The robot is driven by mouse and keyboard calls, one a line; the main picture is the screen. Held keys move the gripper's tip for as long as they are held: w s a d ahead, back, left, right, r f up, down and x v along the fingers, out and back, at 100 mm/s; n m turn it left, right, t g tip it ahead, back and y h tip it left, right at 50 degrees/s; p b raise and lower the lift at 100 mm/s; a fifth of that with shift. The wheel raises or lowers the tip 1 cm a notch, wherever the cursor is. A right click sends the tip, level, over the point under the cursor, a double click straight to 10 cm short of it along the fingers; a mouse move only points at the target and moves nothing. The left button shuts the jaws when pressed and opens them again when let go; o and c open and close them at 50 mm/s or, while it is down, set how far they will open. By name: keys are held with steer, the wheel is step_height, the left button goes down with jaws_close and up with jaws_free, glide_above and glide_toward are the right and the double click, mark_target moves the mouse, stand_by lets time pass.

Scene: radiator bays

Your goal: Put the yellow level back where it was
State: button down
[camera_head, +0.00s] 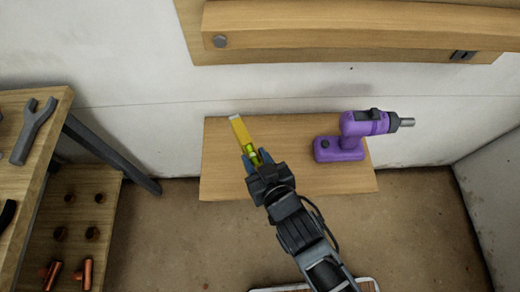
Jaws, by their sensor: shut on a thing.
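The yellow level (241,131) is in my gripper (254,160). Its far end points up and slightly left in the head view, and a green vial shows close to the fingers. My gripper is shut on its near part, which the fingers partly hide. The level is over the left part of a wooden board or low shelf (222,180) by the wall. I cannot tell whether the level touches that surface.
A purple drill (345,148) stands on the right part of the same surface. A wooden beam (360,25) runs along the wall above. At left, a bench (50,105) holds a wrench (33,130), with copper fittings (86,273) on a lower pegged board. Floor at right is clear.

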steer(key=shift+f+b, duration=2.7)
steer(key=shift+f, duration=0.5)
steer(key=shift+f+b, duration=0.5)
steer(key=shift+f, duration=0.05)
steer(key=c, duration=0.6)
jaws_free()
steer(key=shift+c, duration=0.2)
steer(key=shift+f, duration=0.1)
steer(key=shift+s+d, duration=0.1)
steer(key=shift+v, duration=3.8)
steer(key=s+d+r+m+t+h+p, duration=0.2)
steer(key=s+d+r+m+h+p, duration=0.1)
steer(key=s+d+r, duration=1.4)
steer(key=s+r+m+h, duration=0.1)
steer(key=s+r, duration=0.2)
steer(key=s, duration=0.1)
steer(key=shift+h, duration=0.4)
